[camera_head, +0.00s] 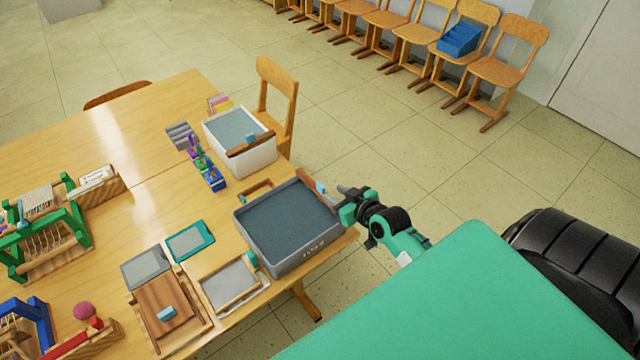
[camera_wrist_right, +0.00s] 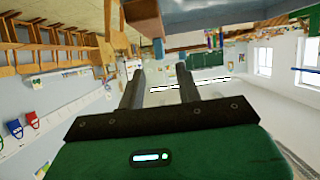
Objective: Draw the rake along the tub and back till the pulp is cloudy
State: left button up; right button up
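The grey tub (camera_head: 310,258) stands at the table's right edge and holds dark blue-grey pulp (camera_head: 288,216) with an even surface. A rake with a brown wooden bar and a blue grip (camera_head: 320,187) sits at the tub's right rim; most of the bar is hidden in the head view. My right gripper (camera_head: 341,190) is just right of the grip. In the right wrist view, its two fingers (camera_wrist_right: 160,72) are spread, with the blue grip (camera_wrist_right: 158,50) between and just beyond the tips. The wooden bar (camera_wrist_right: 188,47) and tub (camera_wrist_right: 215,15) show above. My left gripper is out of view.
A white tub (camera_head: 245,161) with a similar wooden bar stands behind the grey one. Frames (camera_head: 230,285), small bottles (camera_head: 206,172) and looms (camera_head: 45,240) fill the table's left and front. A chair (camera_head: 277,100) stands at the far edge. Open floor lies to the right.

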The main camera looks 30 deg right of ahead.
aim_at(324, 188)
jog(key=p+x, duration=0.1)
jog(key=x, duration=0.7)
grip_shut()
